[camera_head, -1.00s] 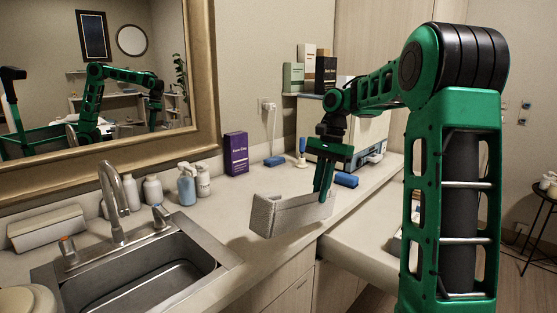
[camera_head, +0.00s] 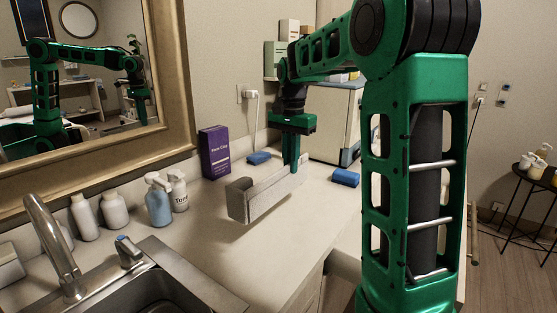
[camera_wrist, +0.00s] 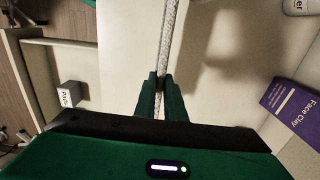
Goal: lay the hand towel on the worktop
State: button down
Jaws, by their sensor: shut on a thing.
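The hand towel is a grey folded piece (camera_head: 262,202), standing on edge over the worktop (camera_head: 285,245). My gripper (camera_head: 291,168) is shut on its upper edge from above. In the wrist view, the towel (camera_wrist: 168,38) is a thin speckled strip running away from between my fingers (camera_wrist: 161,98). The towel is over the counter surface, right of the bottles. Its lower edge is close to the worktop, but I cannot tell whether it touches.
White and blue bottles (camera_head: 158,203) and the sink (camera_head: 160,295) are to the left. The worktop in front of the towel is bare.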

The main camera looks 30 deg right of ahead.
aim_at(289, 185)
jog(key=shift+w+a+f, duration=0.15)
jog(key=shift+f, duration=3.85)
jog(key=c, duration=1.8)
grip_release()
jog(key=shift+o, duration=0.2)
jog(key=shift+r, duration=0.1)
notch_tip(289, 185, up, 10)
jog(key=shift+r, duration=0.25)
